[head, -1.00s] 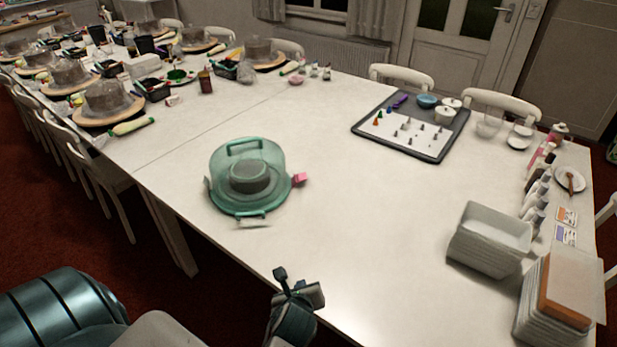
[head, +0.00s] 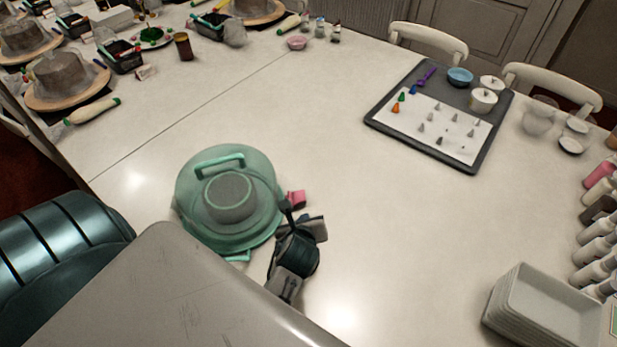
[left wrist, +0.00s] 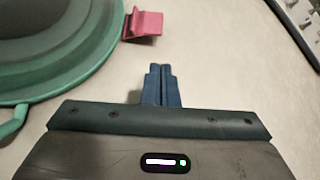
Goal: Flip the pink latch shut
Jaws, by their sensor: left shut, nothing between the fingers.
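A teal cake carrier with a clear domed lid (head: 213,158) stands on the white table, a round grey shape showing inside. Its pink latch (head: 296,198) sticks out from the right side of the rim. The latch also shows in the left wrist view (left wrist: 144,24), extending outward from the teal rim (left wrist: 98,75). My left gripper (head: 302,215) is just in front of the latch in the head view. In the left wrist view its fingers (left wrist: 160,70) are shut, empty and apart from the latch, below and slightly right of it. My right gripper is not in view.
A dark tray (head: 374,112) with a white sheet and small piping tips lies at the back right. Stacked white trays (head: 545,305) stand at the front right, near several bottles (head: 597,225).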

